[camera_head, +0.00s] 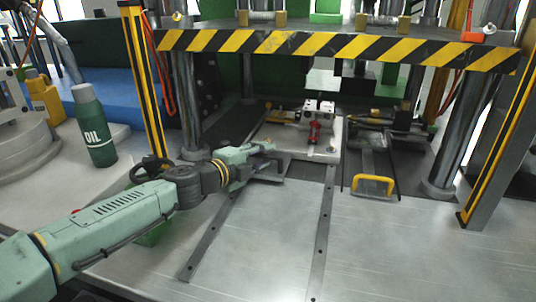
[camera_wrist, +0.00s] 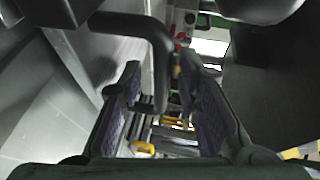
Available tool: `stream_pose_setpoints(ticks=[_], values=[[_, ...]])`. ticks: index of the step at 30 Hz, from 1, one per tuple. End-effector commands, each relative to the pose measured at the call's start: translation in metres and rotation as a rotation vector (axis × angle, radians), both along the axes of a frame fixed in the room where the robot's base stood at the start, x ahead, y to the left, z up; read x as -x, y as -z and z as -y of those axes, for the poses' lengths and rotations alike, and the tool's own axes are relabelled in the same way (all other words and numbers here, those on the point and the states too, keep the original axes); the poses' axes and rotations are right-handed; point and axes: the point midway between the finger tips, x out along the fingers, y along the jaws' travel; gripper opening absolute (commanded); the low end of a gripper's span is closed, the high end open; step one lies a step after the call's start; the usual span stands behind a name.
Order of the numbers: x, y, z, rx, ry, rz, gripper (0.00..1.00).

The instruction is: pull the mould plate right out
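The mould plate (camera_head: 293,147) is a pale metal block with a red knob on top, lying under the press between two dark rails. A dark handle (camera_head: 270,178) is at its front left edge. My gripper (camera_head: 266,153) is at this handle, coming in from the left. In the wrist view, the bent black handle (camera_wrist: 161,50) passes between the two fingers of my gripper (camera_wrist: 158,68). The fingers stand apart with gaps beside the bar, so the gripper looks open around it. Contact is hard to tell.
A second slide with a yellow handle (camera_head: 373,185) lies to the right. A striped press beam (camera_head: 330,45) hangs above, with steel columns (camera_head: 460,130) at the sides. A green oil bottle (camera_head: 94,125) stands left. The metal table (camera_head: 265,245) in front is clear between its rails.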

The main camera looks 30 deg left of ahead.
Motion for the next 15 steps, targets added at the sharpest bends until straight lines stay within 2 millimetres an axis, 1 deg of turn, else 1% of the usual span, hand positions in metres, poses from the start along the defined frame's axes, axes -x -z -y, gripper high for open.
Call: stream_pose_setpoints(ticks=[8, 15], values=[[0.0003, 0.0000, -0.0001, 0.000, 0.000, 0.000, 0.30], [0.0002, 0.0000, -0.0001, 0.000, 0.000, 0.000, 0.14]])
